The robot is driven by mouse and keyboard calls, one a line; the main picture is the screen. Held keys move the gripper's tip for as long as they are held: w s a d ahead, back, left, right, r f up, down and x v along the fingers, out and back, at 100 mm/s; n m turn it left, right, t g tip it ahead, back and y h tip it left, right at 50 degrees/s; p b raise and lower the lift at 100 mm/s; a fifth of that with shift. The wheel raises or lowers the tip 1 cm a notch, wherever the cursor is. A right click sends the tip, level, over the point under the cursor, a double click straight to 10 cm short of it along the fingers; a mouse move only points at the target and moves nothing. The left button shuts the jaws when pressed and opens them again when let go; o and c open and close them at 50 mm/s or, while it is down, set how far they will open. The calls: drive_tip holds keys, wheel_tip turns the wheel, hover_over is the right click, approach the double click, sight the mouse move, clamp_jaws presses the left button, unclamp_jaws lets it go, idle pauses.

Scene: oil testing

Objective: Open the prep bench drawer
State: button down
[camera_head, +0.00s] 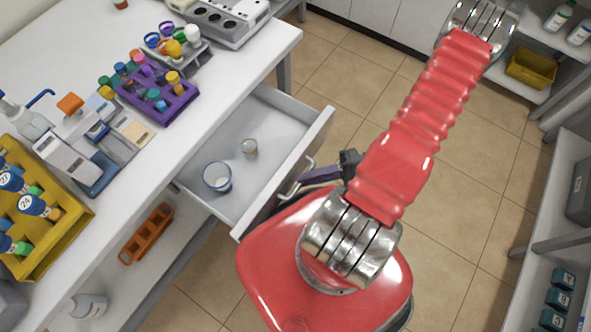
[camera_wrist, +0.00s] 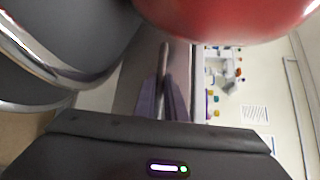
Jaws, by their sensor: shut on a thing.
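The white prep bench (camera_head: 75,45) runs along the left of the head view. Its drawer (camera_head: 265,123) is pulled out well clear of the bench, with its inside showing. The metal bar handle (camera_head: 308,165) is on the drawer's front. My gripper (camera_head: 297,184) is at this handle, shut on it. In the wrist view, the dark fingers of my gripper (camera_wrist: 161,100) are on both sides of the handle bar (camera_wrist: 165,62).
A purple rack (camera_head: 157,103), a grey rack with coloured caps (camera_head: 190,62) and a yellow tray (camera_head: 62,238) stand on the bench. An orange rack (camera_head: 147,234) lies on the shelf below. Shelving (camera_head: 545,215) stands at the right. Tiled floor (camera_head: 470,190) lies open between.

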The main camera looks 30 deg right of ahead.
drive_tip(key=shift+s+d+f, duration=0.1)
drive_tip(key=shift+s+d, duration=0.15)
drive_tip(key=shift+s, duration=0.35)
drive_tip(key=shift+s+d, duration=0.2)
drive_tip(key=shift+s, duration=0.35)
drive_tip(key=c, duration=1.8)
unclamp_jaws()
drive_tip(key=shift+d, duration=0.15)
drive_tip(key=v, duration=1.3)
drive_tip(key=shift+d, duration=0.25)
